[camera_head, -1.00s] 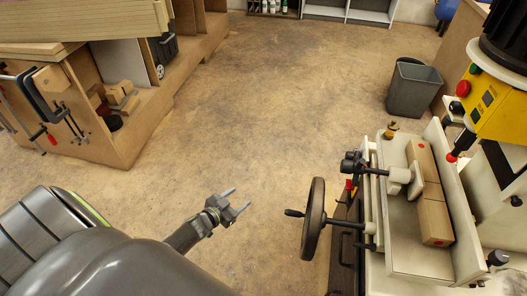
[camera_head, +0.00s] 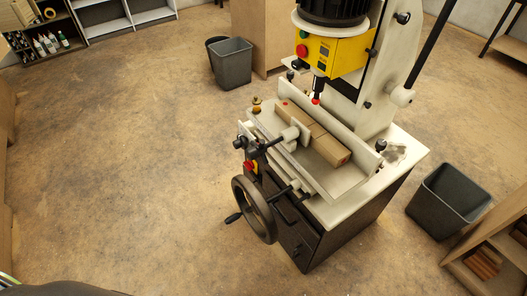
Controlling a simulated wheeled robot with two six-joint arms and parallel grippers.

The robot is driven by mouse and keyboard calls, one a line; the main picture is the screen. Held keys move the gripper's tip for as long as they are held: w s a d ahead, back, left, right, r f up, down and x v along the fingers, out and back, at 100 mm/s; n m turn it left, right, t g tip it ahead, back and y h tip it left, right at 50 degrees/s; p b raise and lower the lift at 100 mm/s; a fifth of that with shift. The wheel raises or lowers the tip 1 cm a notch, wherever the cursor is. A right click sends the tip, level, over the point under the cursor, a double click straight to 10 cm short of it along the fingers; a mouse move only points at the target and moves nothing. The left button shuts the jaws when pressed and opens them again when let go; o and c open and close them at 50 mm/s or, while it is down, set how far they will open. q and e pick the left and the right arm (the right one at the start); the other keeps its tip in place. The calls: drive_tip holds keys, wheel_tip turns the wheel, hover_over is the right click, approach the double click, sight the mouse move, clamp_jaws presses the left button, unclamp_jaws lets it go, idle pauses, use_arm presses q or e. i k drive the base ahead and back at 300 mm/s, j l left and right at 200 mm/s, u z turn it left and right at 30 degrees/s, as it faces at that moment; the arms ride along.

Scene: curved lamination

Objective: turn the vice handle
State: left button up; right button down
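A mortising machine with a yellow head (camera_head: 334,50) stands right of centre. Its vice has a black handle (camera_head: 241,143) at the left end of a screw. The screw runs to a pale clamp pad (camera_head: 301,133), which is against or very near a wooden block (camera_head: 326,145) on the vice bed. A large dark handwheel (camera_head: 240,196) with a side knob (camera_head: 233,218) sits lower on the machine's front. Neither gripper is in view, and nothing is seen touching the handle.
Open floor (camera_head: 130,170) lies left of the machine. A grey bin (camera_head: 232,66) stands behind it, and another dark bin (camera_head: 449,196) stands to its right. A wooden shelf (camera_head: 492,250) with sticks is at the lower right. Shelves (camera_head: 110,18) line the back left.

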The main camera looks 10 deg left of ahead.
sight(254, 153)
drive_tip(key=i+j+z, duration=0.15)
drive_tip(key=j+z, duration=0.75)
drive_tip(key=j, duration=0.2)
drive_tip(key=j+z, duration=0.45)
drive_tip(key=j, duration=0.15)
drive_tip(key=k+j+z, duration=0.15)
drive_tip(key=j+z, duration=0.3)
drive_tip(key=j, duration=0.1)
